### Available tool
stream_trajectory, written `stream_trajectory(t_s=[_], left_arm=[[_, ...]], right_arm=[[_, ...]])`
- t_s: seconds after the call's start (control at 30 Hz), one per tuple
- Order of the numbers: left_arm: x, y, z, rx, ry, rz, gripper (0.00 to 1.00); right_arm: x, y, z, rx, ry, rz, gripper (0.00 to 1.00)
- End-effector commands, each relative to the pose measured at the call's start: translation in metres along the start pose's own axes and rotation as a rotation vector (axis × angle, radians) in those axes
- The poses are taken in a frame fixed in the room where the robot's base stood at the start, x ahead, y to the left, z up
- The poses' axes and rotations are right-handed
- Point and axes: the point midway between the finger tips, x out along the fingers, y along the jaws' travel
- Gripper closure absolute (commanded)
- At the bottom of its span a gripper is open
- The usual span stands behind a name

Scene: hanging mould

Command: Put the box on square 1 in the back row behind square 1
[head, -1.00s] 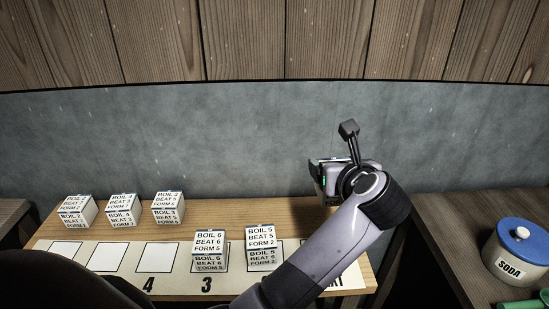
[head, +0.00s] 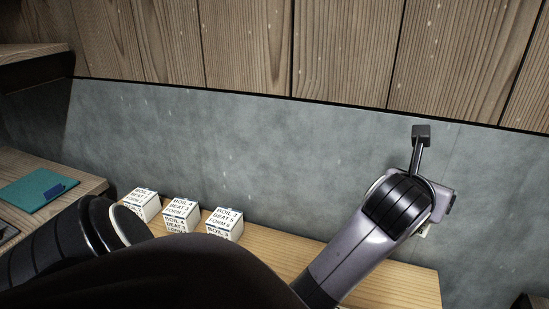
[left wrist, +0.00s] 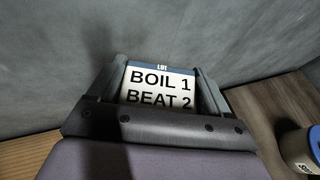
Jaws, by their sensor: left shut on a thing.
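My left gripper (left wrist: 160,82) is shut on a white box (left wrist: 158,88) whose label reads "BOIL 1" and "BEAT 2". A finger stands on each side of it. In the head view, my left arm reaches to the right, and its wrist hides most of the held box near the wall at the table's right end. Three white labelled boxes stand in the back row on the wooden table: a left one (head: 143,202), a middle one (head: 181,213) and a right one (head: 224,223). The numbered squares and front row are hidden behind my arm. My right gripper is not in view.
The wooden table (head: 285,254) is clear along the wall right of the back-row boxes. The grey wall (head: 270,160) is close behind. A teal item (head: 38,190) lies on a side counter at left. A blue-lidded jar (left wrist: 300,152) is at right in the left wrist view.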

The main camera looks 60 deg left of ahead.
Motion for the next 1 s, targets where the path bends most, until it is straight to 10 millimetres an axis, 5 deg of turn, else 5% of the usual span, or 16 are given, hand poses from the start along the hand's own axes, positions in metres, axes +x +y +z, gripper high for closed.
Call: stream_trajectory(t_s=[0.27, 0.8, 1.0], left_arm=[[0.001, 0.002, -0.004, 0.005, 0.001, -0.008, 0.58], [0.051, 0.001, -0.126, 0.006, 0.003, -0.007, 0.58], [0.059, 0.001, -0.144, 0.002, -0.001, -0.008, 0.58]], right_arm=[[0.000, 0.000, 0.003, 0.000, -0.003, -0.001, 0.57], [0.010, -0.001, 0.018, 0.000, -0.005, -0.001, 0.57], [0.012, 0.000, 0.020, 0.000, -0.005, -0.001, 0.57]])
